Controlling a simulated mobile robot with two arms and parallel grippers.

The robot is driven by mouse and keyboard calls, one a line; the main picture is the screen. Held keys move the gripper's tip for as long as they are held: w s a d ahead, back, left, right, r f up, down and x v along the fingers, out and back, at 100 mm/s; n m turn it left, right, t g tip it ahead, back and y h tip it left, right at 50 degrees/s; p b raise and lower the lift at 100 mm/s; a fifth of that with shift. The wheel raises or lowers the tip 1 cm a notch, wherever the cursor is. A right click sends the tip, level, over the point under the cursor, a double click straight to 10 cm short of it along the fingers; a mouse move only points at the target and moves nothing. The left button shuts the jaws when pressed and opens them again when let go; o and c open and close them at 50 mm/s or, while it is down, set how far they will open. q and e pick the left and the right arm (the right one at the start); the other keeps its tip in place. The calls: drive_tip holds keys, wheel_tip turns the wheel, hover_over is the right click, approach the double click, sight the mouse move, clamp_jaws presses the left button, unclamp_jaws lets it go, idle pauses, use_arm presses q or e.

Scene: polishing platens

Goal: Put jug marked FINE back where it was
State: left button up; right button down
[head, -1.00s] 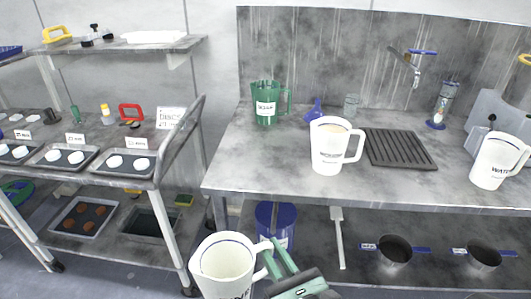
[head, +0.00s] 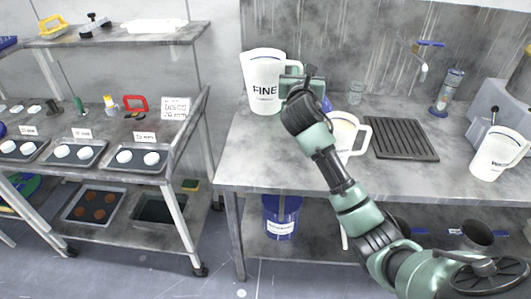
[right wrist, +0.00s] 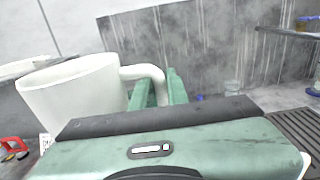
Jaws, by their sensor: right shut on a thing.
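The white jug marked FINE (head: 262,88) is upright at the left end of the bench. It shows large at the left in the right wrist view (right wrist: 75,98). My right gripper (head: 291,82) is shut on its handle, on the jug's right side; the fingers also show at the handle in the right wrist view (right wrist: 158,90). I cannot tell whether the jug's base touches the bench top (head: 245,150). The jug and my gripper cover the place where a green jug stood in the earlier view. My left gripper is not in view.
A second white jug (head: 343,128) stands behind my right forearm, partly hidden. A dark drain grate (head: 400,138) and another white jug (head: 495,152) are further right. A trolley with trays (head: 135,165) stands left of the bench, across a gap.

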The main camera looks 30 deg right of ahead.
drive_tip(key=shift+s, duration=0.1)
drive_tip(key=shift+f, duration=0.25)
wheel_tip(320, 180, down, 19)
drive_tip(key=b, duration=0.2)
drive_tip(key=shift+b, duration=0.4)
drive_tip(key=shift+f, duration=0.15)
drive_tip(key=c, duration=1.4)
unclamp_jaws()
